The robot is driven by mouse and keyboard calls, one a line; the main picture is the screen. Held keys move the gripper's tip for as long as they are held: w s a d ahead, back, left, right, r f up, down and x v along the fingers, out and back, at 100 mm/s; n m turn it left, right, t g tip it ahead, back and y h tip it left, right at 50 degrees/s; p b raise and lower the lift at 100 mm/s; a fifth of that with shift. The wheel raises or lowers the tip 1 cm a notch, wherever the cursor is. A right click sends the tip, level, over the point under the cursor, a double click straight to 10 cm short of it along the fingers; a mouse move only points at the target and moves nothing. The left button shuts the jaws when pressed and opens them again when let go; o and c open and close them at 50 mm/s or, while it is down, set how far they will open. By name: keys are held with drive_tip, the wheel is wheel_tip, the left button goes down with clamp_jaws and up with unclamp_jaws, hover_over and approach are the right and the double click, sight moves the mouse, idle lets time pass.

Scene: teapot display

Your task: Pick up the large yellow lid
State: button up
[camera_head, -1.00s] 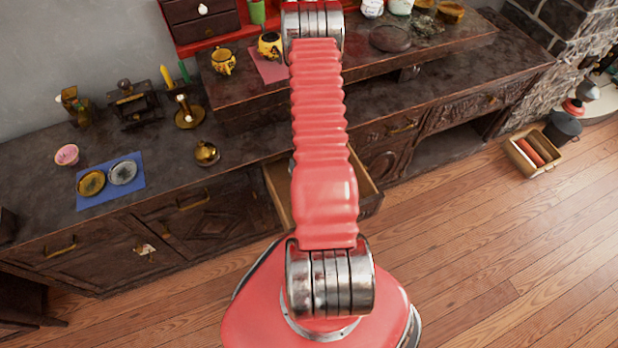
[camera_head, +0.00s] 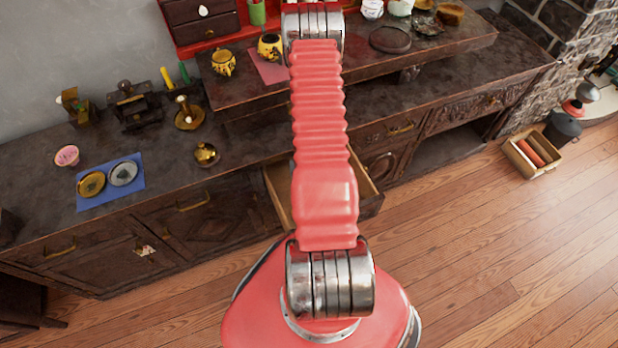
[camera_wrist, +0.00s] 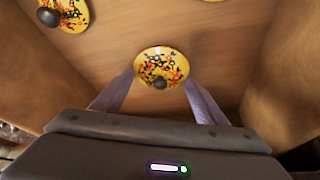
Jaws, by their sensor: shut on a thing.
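In the wrist view, a round yellow lid (camera_wrist: 158,62) with a dark red and black pattern and a dark knob lies between my fingertips. My gripper (camera_wrist: 160,80) is shut on this lid, one finger at each side. A second patterned yellow lid (camera_wrist: 70,14) with a dark knob lies at the upper left, apart from the fingers. The edge of another yellow thing shows at the top. I cannot tell which lid is larger. In the head view, my arm hides the gripper and the lids.
The lids are inside an open wooden drawer (camera_head: 277,192), with its walls close on both sides of my gripper. The dark cabinet top (camera_head: 235,140) above it holds a gold pot (camera_head: 206,154) and a blue cloth (camera_head: 110,199) with two discs. Yellow teapots stand on the raised shelf.

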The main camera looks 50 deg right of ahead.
drive_tip(key=shift+r, duration=0.1)
drive_tip(key=shift+r, duration=0.45)
drive_tip(key=s+a, duration=0.1)
drive_tip(key=a, duration=0.1)
drive_tip(key=s+a, duration=0.3)
drive_tip(key=a, duration=0.1)
drive_tip(key=shift+s+a, duration=0.25)
drive_tip(key=shift+s, duration=0.15)
drive_tip(key=shift+d+r, duration=0.1)
drive_tip(key=shift+r, duration=0.75)
wheel_tip(320, 180, up, 12)
drive_tip(key=shift+r, duration=0.1)
drive_tip(key=shift+s, duration=0.15)
